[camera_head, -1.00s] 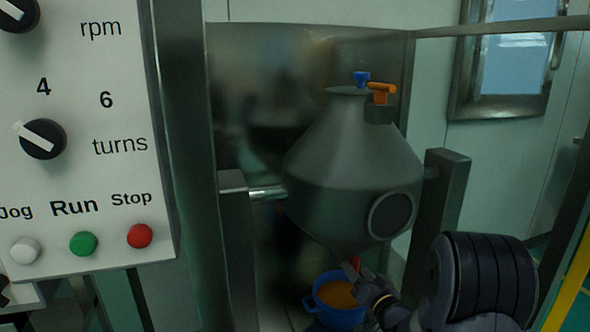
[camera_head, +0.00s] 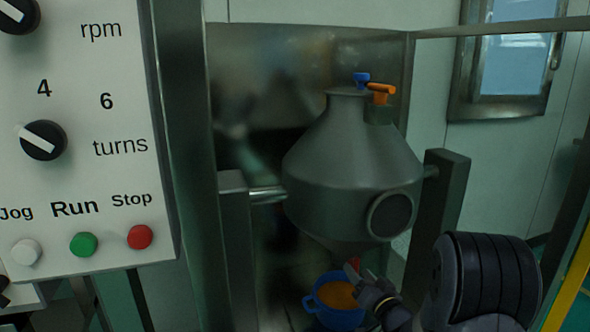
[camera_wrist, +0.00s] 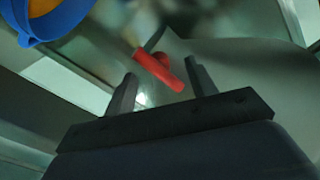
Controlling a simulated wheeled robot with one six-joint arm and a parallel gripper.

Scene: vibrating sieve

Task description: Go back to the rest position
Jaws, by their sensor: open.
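My gripper (camera_head: 362,283) is at the lower right of the head view, close beside the blue pot and under the grey vessel. In the wrist view my gripper (camera_wrist: 160,88) has its two fingers apart, with nothing between the tips. A red handle (camera_wrist: 158,70) lies just beyond the fingertips; I cannot tell whether it touches them. In the head view the red handle (camera_head: 356,265) is a small patch at the bottom of the vessel, mostly hidden behind my gripper.
The grey double-cone vessel (camera_head: 340,150) hangs between two posts, with blue and orange handles on top. The blue pot (camera_head: 335,314) of orange material stands below. A control panel (camera_head: 90,170) fills the left. Metal posts (camera_head: 440,210) flank the vessel.

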